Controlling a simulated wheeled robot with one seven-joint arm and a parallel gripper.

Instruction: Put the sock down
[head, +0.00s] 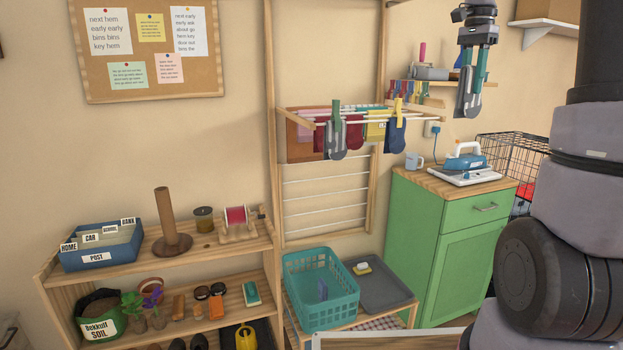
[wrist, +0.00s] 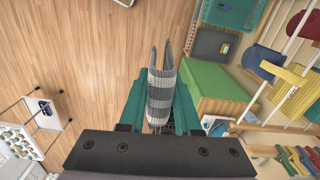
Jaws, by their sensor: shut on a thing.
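My gripper (head: 470,88) is up at the top right of the head view, shut on a grey striped sock (head: 467,98). The sock hangs down from the jaws, clear of every surface. In the wrist view the striped sock (wrist: 160,98) stands out between the two teal fingers. A drying rack (head: 372,113) on the wall holds a similar grey sock (head: 336,138) under a green peg and a dark blue sock (head: 397,138) under a yellow peg. A teal laundry basket (head: 322,300) sits low, with a small bluish-purple thing inside.
A grey tray (head: 385,292) with a yellow item lies right of the basket. A black wire basket (head: 510,152) stands behind the cabinet. A peg shelf (head: 445,82) is at the back.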

